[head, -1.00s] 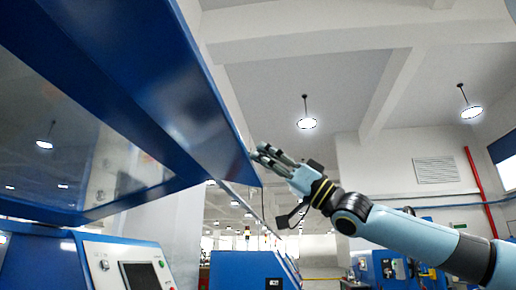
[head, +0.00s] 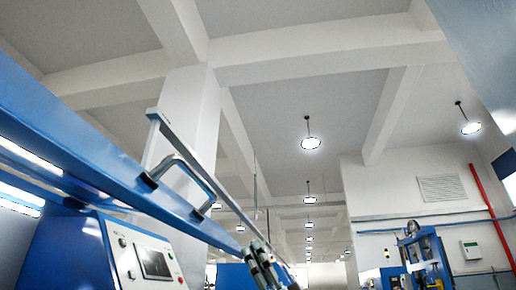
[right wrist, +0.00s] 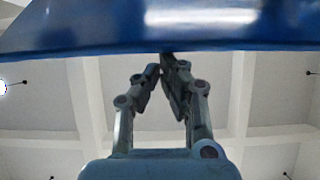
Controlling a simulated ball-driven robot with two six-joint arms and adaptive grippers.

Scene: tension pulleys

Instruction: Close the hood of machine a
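The blue hood (head: 90,140) of the machine runs from upper left to lower centre in the head view. My right gripper (head: 258,248) is at the hood's front end, low in the head view. In the right wrist view the hood's blue edge (right wrist: 160,35) crosses the top, and the gripper's fingertips (right wrist: 163,68) meet just beneath it, holding nothing. Whether they touch the edge is unclear. My left gripper is out of view.
A control panel (head: 150,265) with a screen is on the machine below the hood. Another blue machine (head: 420,255) stands at the lower right, in front of a white wall with a red pipe (head: 490,210). Open space lies between them.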

